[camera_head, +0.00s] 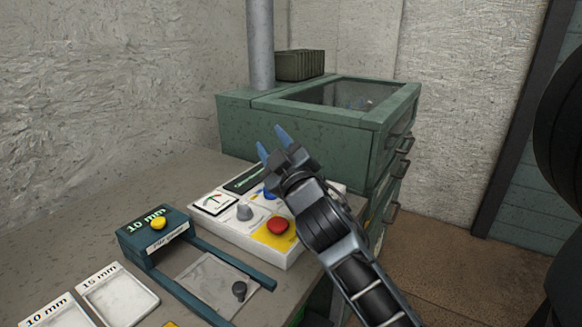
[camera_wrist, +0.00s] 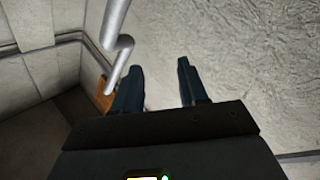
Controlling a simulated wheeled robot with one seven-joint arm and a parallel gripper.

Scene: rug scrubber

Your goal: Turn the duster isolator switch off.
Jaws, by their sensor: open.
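My gripper (camera_head: 272,142) is open and empty. It is raised in front of the green cabinet, its two blue fingers pointing up and left. In the wrist view the two fingers (camera_wrist: 159,78) are apart, with only bare wall between them. A white control panel (camera_head: 293,257) sits on the bench below my gripper. It carries a dial gauge (camera_head: 213,203), a grey knob (camera_head: 245,212), a red button (camera_head: 278,226) on a yellow patch and a blue part partly hidden by my arm. I cannot make out which part, if any, is the duster isolator switch.
A green cabinet (camera_head: 250,128) with a glazed top stands behind, beside a grey vertical pipe (camera_head: 260,45). A teal 10 mm gauge frame (camera_head: 150,232) and white trays (camera_head: 117,296) lie on the bench. The wrist view shows a bent grey pipe (camera_wrist: 117,62) close to the left finger.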

